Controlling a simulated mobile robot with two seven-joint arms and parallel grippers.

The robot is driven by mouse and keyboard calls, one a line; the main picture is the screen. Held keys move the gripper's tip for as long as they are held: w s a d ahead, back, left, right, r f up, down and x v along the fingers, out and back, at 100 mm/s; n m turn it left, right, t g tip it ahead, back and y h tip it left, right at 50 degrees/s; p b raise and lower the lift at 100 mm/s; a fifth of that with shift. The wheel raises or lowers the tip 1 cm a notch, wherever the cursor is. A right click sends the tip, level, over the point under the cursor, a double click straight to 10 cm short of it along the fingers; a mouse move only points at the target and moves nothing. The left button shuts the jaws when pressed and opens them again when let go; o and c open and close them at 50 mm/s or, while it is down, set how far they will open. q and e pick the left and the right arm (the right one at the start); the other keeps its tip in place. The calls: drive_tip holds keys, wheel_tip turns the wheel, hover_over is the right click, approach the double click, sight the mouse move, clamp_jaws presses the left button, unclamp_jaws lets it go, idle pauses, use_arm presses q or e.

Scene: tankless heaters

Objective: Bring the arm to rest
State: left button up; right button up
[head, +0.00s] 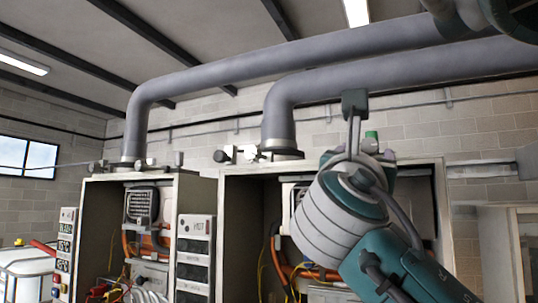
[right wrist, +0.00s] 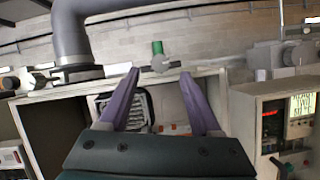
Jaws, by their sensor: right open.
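My right arm comes up from the lower right in the head view, in front of the right heater cabinet (head: 228,230). Its gripper (head: 376,150) points away from me, near the cabinet's top edge, and its hand is mostly hidden by the wrist. In the right wrist view the two purple fingers (right wrist: 160,74) stand wide apart with nothing between them. Beyond them is a green-capped fitting (right wrist: 157,47) on top of a cabinet. The green cap also shows in the head view (head: 371,135). My left gripper is not in view.
Large grey pipes (head: 330,52) run overhead and drop to the cabinet tops. An open left cabinet (head: 95,235) holds hoses and wiring. Control panels (head: 195,260) stand between the cabinets. A white tank (head: 25,275) is at the far left. The wrist view shows a display panel (right wrist: 300,105) at right.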

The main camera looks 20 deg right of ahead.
idle(0.4)
drive_tip(key=s+a+f+m+g+y, duration=0.1)
drive_tip(key=s+f+m+y, duration=0.2)
drive_tip(key=f, duration=0.6)
drive_tip(key=s+a+f+m+g+y, duration=0.15)
drive_tip(key=f+m+y, duration=0.25)
drive_tip(key=f, duration=0.6)
drive_tip(key=s+f+m+g+y, duration=0.2)
drive_tip(key=s+f+m+y, duration=0.1)
drive_tip(key=f, duration=0.6)
drive_tip(key=s+a+f+m+g+y, duration=0.3)
drive_tip(key=s+a+f+m+y, duration=0.1)
drive_tip(key=s, duration=0.5)
drive_tip(key=s+a+f+m+g+y, duration=0.3)
drive_tip(key=s+a+f+m, duration=0.3)
drive_tip(key=s, duration=0.4)
drive_tip(key=shift+f+m+y, duration=0.4)
drive_tip(key=shift+f, duration=0.3)
